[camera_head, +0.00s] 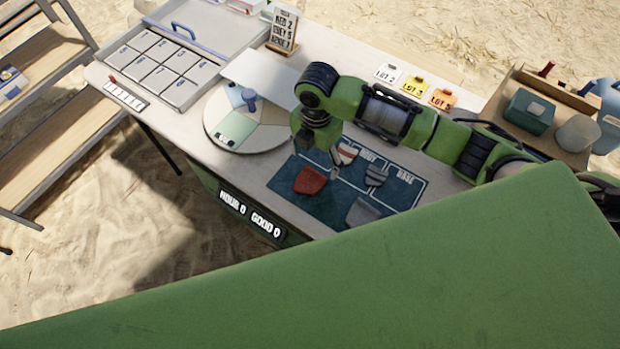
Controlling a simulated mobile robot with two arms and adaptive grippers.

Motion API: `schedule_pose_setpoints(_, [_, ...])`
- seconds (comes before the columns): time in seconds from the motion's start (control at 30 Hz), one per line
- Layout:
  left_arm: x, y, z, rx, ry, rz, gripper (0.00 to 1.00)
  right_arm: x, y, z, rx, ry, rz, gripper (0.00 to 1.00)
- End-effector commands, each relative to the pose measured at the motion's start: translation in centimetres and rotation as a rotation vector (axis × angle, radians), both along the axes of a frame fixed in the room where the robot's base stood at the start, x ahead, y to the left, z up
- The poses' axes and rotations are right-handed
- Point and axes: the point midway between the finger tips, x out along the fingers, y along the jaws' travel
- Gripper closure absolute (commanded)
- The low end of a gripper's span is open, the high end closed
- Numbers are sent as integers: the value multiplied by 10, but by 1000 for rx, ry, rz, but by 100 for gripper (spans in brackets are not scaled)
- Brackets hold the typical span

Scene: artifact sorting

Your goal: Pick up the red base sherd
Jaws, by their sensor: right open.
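A blue mat (336,203) with white outlines and lettering lies on the table's near side. A plain red sherd (309,181) lies on its left part. A smaller red and white sherd (347,152) lies near the mat's far edge. Which of them is the base sherd is hard to tell at this size. My right gripper (318,158) points down over the mat's left part, just beyond the red sherd. It is open, with nothing seen between its fingers. My left gripper is not in view.
Grey sherds (376,176) lie on the mat's right side. A round sectioned turntable (270,142) stands left of my right gripper. A compartment tray (165,68) is at the far left. Numbered tags (413,86) lie behind my right arm. A wooden box (548,92) stands at the right.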

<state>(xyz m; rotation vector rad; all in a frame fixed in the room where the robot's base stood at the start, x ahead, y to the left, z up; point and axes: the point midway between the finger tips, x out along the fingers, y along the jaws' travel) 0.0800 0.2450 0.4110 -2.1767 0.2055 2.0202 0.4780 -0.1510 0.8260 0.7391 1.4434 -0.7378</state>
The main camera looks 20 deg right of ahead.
Motion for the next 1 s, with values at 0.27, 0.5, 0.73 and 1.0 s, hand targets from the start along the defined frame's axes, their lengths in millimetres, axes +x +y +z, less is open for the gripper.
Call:
schedule_pose_setpoints(0.27, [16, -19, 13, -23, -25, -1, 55, -4, 0, -35, -1, 5, -1, 28])
schedule_pose_setpoints(0.5, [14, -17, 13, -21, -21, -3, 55, -3, 0, -53, 0, -1, 1, 28])
schedule_pose_setpoints(0.73, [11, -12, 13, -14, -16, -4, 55, -3, 0, -53, -1, -1, 1, 46])
schedule_pose_setpoints(1.0, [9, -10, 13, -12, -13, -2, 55, -2, 0, -52, -1, -1, 1, 70])
